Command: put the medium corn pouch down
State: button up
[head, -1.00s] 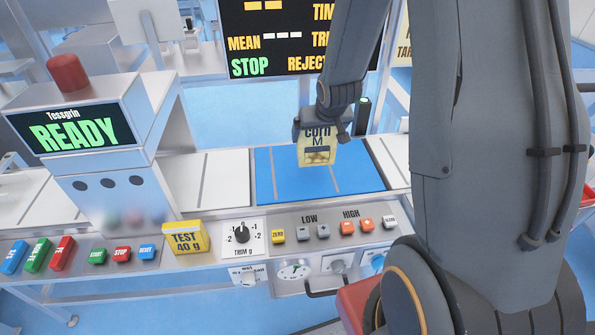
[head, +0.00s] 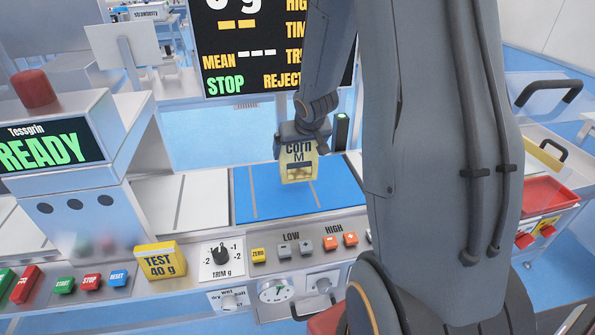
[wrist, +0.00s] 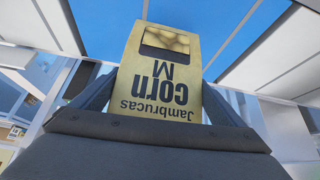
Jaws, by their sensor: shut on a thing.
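The medium corn pouch (head: 299,163) is yellow, marked "corn M", with a window showing its contents. It hangs upright from my gripper (head: 299,137) over the blue belt section (head: 330,197). In the wrist view the pouch (wrist: 163,75) fills the middle, with the fingers of my gripper (wrist: 150,105) on either side of its top end. My gripper is shut on the pouch. I cannot tell whether the pouch's lower edge touches the blue surface.
A control panel with buttons and a trim dial (head: 221,254) runs along the front. A yellow test block (head: 160,260) sits at its left. The READY terminal (head: 55,150) stands left, the dark display (head: 270,50) behind. A red tray (head: 548,196) is at right. The blue section is otherwise clear.

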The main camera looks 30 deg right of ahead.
aim_at(300, 159)
jog(key=shift+f+b, duration=0.9)
jog(key=shift+f, duration=1.7)
jog(key=shift+f, duration=0.2)
jog(key=o, duration=1)
jog(key=shift+r, duration=0.15)
jog(key=shift+s+r, duration=0.1)
jog(key=shift+r, duration=0.15)
jog(key=p+v, duration=0.4)
jog(key=v, duration=0.7)
jog(key=s+a+g, duration=0.1)
jog(key=s+a, duration=0.4)
jog(key=s+a+r+n+g+y, duration=0.1)
jog(key=s+a+g, duration=0.1)
jog(key=s+a, duration=0.3)
jog(key=s+a+r+n+g, duration=0.1)
jog(key=s+a, duration=0.4)
jog(key=shift+s+a+g, duration=0.2)
jog(key=shift+s+g, duration=0.1)
